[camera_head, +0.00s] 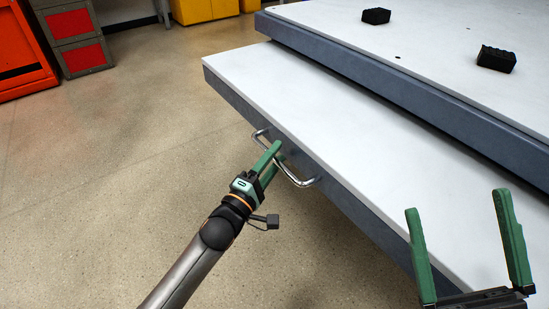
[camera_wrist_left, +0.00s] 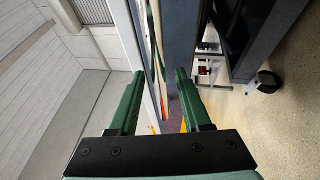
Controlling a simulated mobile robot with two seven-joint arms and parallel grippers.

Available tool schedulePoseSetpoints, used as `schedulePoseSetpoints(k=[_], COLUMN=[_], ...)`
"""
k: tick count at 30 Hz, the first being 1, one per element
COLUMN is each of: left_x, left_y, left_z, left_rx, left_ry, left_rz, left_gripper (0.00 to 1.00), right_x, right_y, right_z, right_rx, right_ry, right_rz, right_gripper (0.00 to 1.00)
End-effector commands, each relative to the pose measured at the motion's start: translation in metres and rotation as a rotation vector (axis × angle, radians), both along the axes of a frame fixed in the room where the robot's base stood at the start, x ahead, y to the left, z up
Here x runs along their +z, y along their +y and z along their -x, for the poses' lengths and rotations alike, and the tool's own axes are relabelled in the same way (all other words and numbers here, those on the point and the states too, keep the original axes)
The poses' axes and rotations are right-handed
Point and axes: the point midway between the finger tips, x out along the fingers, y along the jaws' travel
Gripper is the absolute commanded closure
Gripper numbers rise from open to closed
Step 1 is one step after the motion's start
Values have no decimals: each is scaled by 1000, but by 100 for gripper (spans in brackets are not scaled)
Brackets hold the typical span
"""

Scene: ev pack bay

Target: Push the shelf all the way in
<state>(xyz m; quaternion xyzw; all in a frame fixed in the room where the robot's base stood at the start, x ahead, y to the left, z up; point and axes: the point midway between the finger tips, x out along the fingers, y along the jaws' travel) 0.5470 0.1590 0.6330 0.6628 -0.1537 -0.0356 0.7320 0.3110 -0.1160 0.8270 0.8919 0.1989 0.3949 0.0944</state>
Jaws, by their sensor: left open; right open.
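The shelf (camera_head: 300,100) is a white-topped slab with a blue-grey front edge, sticking out from under the upper deck (camera_head: 440,60). A silver bar handle (camera_head: 303,183) is fixed to its front edge. My left gripper (camera_head: 278,150) is open at the handle, its green fingertips at the middle of the bar close to the front edge. I cannot tell whether they touch it. In the left wrist view the open left fingers (camera_wrist_left: 160,75) have the slab edge running between and beyond them. My right gripper (camera_head: 456,202) is open and empty over the shelf's near right part.
Two black blocks (camera_head: 376,16) (camera_head: 496,59) sit on the upper deck. Grey boxes with red fronts (camera_head: 78,40) and a yellow cabinet (camera_head: 205,8) stand at the back left. The floor (camera_head: 120,150) left of the shelf is clear.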

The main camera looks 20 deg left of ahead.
Motion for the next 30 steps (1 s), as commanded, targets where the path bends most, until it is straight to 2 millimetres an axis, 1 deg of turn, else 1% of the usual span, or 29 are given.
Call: schedulePoseSetpoints(k=[1, 2, 13, 30], left_x=[0, 0, 0, 0], left_y=[0, 0, 0, 0], left_z=[0, 0, 0, 1], left_rx=[0, 0, 0, 0], left_ry=[0, 0, 0, 0], left_rz=[0, 0, 0, 0], left_gripper=[55, 58, 100, 100], right_x=[0, 0, 0, 0], right_y=[0, 0, 0, 0], right_z=[0, 0, 0, 0], right_rx=[0, 0, 1, 1], right_ry=[1, 1, 2, 1], right_rz=[0, 0, -2, -6], right_gripper=[0, 0, 0, 0])
